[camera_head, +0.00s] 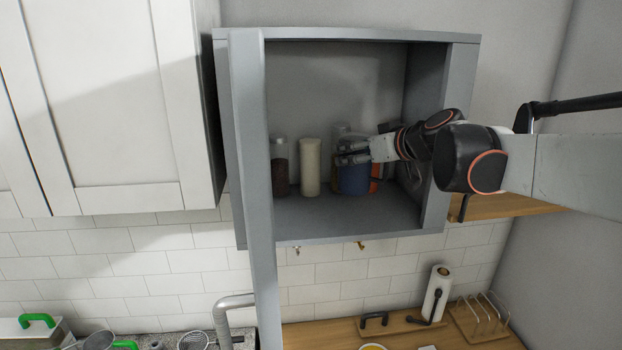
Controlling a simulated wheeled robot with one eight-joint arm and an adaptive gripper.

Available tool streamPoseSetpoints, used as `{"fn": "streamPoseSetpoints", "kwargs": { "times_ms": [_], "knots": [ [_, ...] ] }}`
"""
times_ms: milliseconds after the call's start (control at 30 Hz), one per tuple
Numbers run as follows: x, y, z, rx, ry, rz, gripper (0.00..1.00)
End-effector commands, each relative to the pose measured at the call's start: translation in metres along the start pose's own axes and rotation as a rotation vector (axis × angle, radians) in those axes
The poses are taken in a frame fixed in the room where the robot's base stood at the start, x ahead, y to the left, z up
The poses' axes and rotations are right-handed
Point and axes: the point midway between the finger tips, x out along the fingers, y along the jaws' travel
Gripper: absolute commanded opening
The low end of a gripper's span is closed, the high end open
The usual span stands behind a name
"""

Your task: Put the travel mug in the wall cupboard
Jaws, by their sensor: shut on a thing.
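The grey wall cupboard (330,222) is open, with its door (255,190) swung out and seen edge-on. My gripper (352,153) reaches in from the right and is inside the cupboard. It is shut on a blue thing (353,182), which looks like the travel mug and hangs or stands just below the fingers. The fingers hide its top. I cannot tell whether its base touches the cupboard floor.
A dark brown jar (279,170) and a cream cylinder (310,168) stand left of the blue thing. A pale cylinder and something orange show partly behind it. The cupboard floor in front is bare. A white cupboard (120,110) hangs at left.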

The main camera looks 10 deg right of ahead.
Motion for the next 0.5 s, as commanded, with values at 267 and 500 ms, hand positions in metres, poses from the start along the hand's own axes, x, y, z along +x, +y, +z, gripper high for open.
{"fn": "streamPoseSetpoints", "kwargs": {
  "times_ms": [267,500],
  "knots": [
    [0.01,0.0,0.023,0.0,0.0,0.0,0.33],
    [0.021,0.0,0.051,0.0,0.001,0.0,0.33]
  ]
}}
